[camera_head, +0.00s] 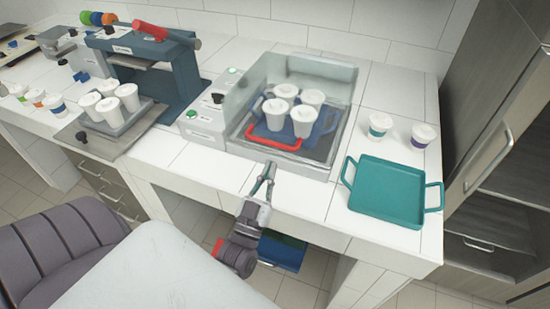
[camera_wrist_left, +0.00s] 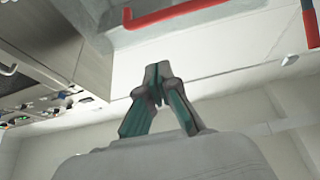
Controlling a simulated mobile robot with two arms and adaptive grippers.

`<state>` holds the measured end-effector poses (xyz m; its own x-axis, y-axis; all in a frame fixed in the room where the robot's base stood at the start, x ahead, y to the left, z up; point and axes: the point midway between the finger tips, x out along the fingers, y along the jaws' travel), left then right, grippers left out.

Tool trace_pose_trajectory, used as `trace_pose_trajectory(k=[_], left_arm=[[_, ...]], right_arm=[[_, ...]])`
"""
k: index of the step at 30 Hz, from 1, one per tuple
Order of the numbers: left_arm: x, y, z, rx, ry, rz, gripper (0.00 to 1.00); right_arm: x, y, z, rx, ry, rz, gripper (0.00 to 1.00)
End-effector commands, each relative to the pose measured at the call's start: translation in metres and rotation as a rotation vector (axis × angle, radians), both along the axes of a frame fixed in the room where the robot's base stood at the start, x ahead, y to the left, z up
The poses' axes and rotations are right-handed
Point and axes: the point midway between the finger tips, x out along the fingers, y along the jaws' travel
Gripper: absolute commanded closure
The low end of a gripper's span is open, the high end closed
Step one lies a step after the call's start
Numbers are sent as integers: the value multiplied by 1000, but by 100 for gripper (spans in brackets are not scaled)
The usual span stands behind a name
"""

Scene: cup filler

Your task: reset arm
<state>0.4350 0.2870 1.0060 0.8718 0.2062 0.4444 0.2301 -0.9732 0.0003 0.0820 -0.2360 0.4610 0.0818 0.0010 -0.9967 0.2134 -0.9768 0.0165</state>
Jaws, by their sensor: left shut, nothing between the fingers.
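My left gripper (camera_head: 265,177) is shut and empty in the head view. It hangs over the front edge of the white counter, in front of the glass-walled box. In the left wrist view its fingers (camera_wrist_left: 157,75) meet at the tips with nothing between them. A red handle (camera_wrist_left: 170,12) shows beyond the fingers at the top of that view, apart from them. My right gripper shows in neither view.
The clear box (camera_head: 340,95) holds a blue tray (camera_head: 263,131) with several white cups. A teal tray (camera_head: 385,190) lies empty at the right, with two lidded cups (camera_head: 424,134) behind it. A blue press (camera_head: 180,80) and cups stand left. A chair (camera_head: 60,245) is at lower left.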

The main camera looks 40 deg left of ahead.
Motion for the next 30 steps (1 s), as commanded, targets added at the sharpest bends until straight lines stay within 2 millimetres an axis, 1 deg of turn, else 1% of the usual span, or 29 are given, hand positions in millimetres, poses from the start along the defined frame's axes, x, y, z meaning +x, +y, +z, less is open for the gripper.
trace_pose_trajectory(k=[1,6,13,17,20,24,27,30], left_arm=[[-8,-2,-8,-1,3,0,100],[-22,-5,-14,0,0,0,100],[-25,-6,-14,1,-3,0,100],[-20,-10,-16,-3,37,-20,100],[-10,-19,-25,-14,141,-68,100],[4,-41,-48,-30,383,-163,100],[3,-57,-69,-37,579,-222,100],[-8,-70,-89,-41,778,-266,100]], right_arm=[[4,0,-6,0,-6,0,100],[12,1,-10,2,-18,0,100],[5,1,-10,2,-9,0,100],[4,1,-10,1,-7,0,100],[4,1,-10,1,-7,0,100],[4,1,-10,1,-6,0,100],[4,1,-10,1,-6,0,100],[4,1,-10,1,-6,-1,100]])
